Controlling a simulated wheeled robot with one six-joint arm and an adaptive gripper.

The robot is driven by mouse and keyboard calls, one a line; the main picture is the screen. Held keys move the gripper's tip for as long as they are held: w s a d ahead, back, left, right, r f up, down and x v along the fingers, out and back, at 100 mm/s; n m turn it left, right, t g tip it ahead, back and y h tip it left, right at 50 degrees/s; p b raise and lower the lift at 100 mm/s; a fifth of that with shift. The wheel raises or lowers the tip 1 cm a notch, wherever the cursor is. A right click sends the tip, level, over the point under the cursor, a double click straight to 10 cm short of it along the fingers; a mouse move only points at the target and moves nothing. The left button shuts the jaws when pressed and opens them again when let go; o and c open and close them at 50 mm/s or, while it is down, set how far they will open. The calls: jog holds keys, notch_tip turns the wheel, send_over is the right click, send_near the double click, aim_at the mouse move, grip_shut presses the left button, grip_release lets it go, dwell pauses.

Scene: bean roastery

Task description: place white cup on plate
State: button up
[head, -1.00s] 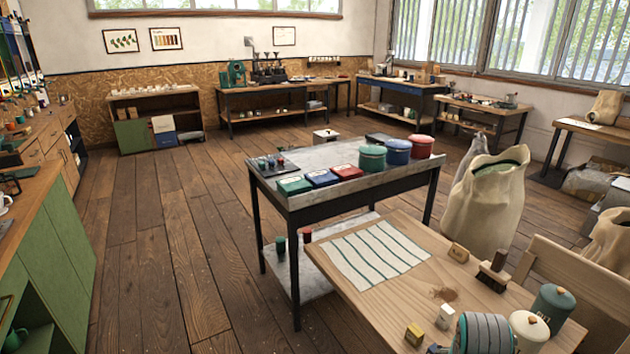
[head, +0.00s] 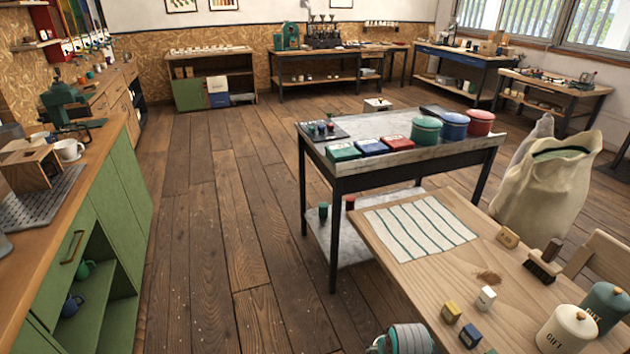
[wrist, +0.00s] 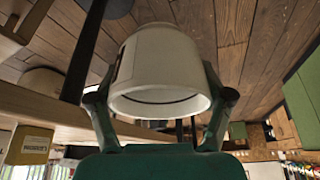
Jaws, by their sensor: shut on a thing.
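A white cup (wrist: 160,65) fills the middle of the wrist view, with its round open rim toward the camera and a dark mark on its left side. My gripper (wrist: 160,98) is shut on it, one finger on each side. The held cup does not show in the head view. Another white cup (head: 69,149) stands on the wooden counter at the left of the head view. I cannot make out a plate for certain in either view.
The green-fronted counter (head: 112,215) runs along the left, with a wooden box (head: 32,168) and a grey grid mat (head: 40,200) on top. A metal-topped table (head: 385,130) and a wooden table (head: 425,270) stand to the right. Open plank floor (head: 215,230) lies between.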

jog(key=s+f, duration=0.5)
jog(key=f, duration=0.1)
jog(key=shift+a+f, duration=0.2)
jog(key=shift+f, duration=0.15)
jog(key=shift+s, duration=0.1)
